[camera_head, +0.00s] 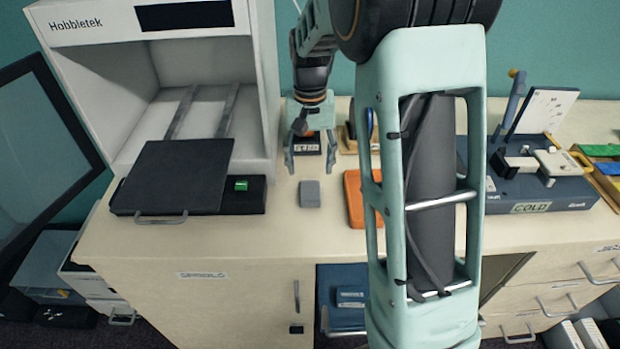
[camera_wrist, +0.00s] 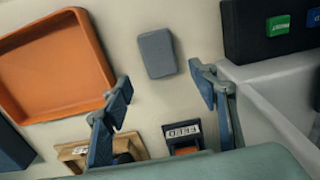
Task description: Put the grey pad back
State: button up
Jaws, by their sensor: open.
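The grey pad (camera_head: 310,194) is a small block lying flat on the pale counter. In the wrist view the pad (camera_wrist: 157,53) lies beyond the fingertips, roughly in line with the gap between them. My gripper (camera_head: 310,166) is open and empty, with its fingers apart and pointing down behind the pad. It also shows in the wrist view (camera_wrist: 162,84), where neither finger touches the pad. A small dark holder with a white label (camera_head: 307,148) stands behind the pad, partly hidden by my gripper; it shows in the wrist view too (camera_wrist: 183,140).
An orange tray (camera_head: 355,199) lies right of the pad, partly hidden by my arm. A white open machine (camera_head: 264,90) with a black plate (camera_head: 178,178) and a green button (camera_head: 241,185) stands at left. A dark blue fixture (camera_head: 560,195) stands at right. Counter in front of the pad is clear.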

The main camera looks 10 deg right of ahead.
jog(key=shift+r, duration=2.25)
jog(key=shift+w, duration=0.1)
